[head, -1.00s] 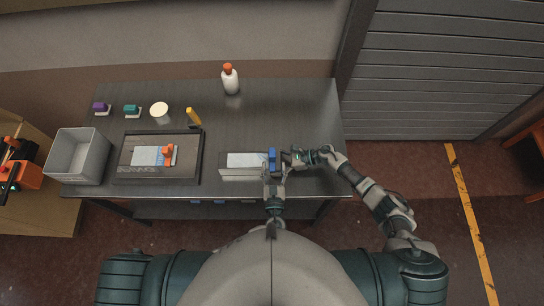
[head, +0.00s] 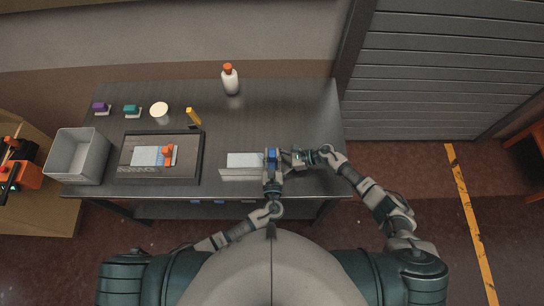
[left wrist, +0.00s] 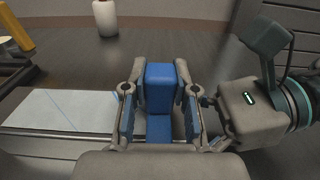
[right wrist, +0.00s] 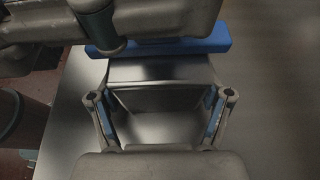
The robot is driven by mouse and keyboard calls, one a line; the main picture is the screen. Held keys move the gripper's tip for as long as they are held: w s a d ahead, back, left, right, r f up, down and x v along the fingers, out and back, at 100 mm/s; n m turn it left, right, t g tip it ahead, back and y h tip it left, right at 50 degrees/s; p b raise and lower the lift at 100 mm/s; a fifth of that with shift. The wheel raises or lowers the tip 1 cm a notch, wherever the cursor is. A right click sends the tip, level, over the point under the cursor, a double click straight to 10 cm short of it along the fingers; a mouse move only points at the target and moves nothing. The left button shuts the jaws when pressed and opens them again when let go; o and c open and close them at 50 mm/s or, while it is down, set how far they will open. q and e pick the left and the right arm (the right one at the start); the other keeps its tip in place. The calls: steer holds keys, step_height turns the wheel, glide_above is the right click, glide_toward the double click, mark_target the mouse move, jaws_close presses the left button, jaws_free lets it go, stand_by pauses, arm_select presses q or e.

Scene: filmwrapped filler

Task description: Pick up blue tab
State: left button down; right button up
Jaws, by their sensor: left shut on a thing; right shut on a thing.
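The blue tab (head: 271,154) stands at the right end of a pale box (head: 240,174) with a light top, near the table's front edge. In the left wrist view the blue tab (left wrist: 159,80) is upright between the fingers of my left gripper (left wrist: 158,100), which is shut on it. My right gripper (right wrist: 162,112) is shut on the grey end of the pale box (right wrist: 160,72), right of the tab. A blue strip of the tab (right wrist: 175,47) shows beyond that end, partly hidden by my left gripper.
A dark tray (head: 195,175) with a pale piece and an orange-handled thing lies left of the box. A grey bin (head: 103,160) stands at the far left. The back right table is clear.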

mark_target(270, 153)
arm_select(q)
steer(key=r, duration=0.9)
steer(key=shift+a, duration=0.3)
arm_select(e)
steer(key=shift+s, duration=0.1)
arm_select(q)
steer(key=a+f, duration=0.2)
steer(key=a, duration=0.6)
steer(key=w+a+r, duration=0.6)
steer(key=w+r, duration=0.2)
steer(key=r, duration=0.3)
steer(key=shift+a, duration=0.15)
arm_select(e)
steer(key=shift+f, duration=0.1)
arm_select(q)
steer(key=shift+w, duration=0.1)
arm_select(e)
steer(key=o, duration=1.6)
arm_select(q)
steer(key=shift+w+f, duration=0.1)
